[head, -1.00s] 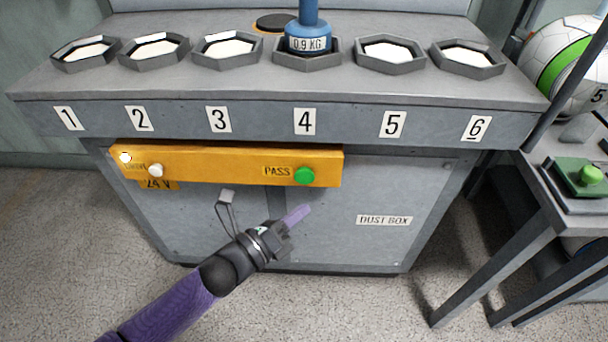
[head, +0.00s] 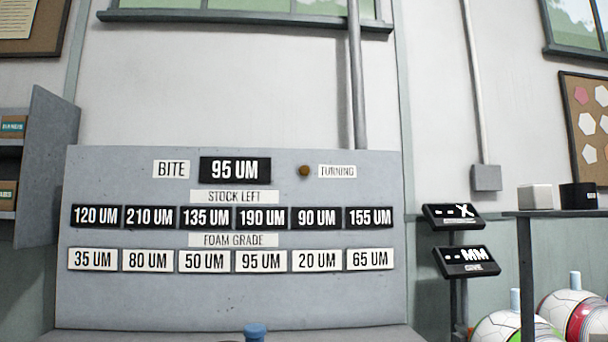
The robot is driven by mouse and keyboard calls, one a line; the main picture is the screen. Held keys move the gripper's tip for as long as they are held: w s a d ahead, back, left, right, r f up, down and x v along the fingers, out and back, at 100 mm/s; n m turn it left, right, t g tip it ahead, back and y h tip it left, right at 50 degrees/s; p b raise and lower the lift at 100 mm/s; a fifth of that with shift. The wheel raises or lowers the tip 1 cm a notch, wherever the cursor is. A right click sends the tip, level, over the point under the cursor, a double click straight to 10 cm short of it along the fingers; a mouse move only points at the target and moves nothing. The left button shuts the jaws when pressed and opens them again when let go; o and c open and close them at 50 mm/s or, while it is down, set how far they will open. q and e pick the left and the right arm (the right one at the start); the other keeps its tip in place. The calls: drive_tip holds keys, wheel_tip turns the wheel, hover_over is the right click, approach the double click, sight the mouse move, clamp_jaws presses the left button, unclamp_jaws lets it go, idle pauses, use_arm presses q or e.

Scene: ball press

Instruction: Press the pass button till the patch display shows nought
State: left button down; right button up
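My view is raised to a grey board (head: 90,310) behind the press. Its bite display (head: 235,170) reads 95 UM. The stock left row (head: 235,217) reads, left to right, 120, 210, 135, 190, 90 and 155 UM. The fourth of these displays (head: 290,217) shows 190 UM. The foam grade row (head: 232,260) reads 35, 80, 50, 95, 20 and 65 UM. The lamp (head: 304,171) beside the turning label is dull brown. No display is labelled patch. The pass button and both grippers are out of view.
The top of the blue weight (head: 254,333) shows at the bottom edge. On the right, two small black displays (head: 453,216) (head: 466,262) show dashes with X and MM. Balls (head: 515,328) stand by a shelf at the lower right.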

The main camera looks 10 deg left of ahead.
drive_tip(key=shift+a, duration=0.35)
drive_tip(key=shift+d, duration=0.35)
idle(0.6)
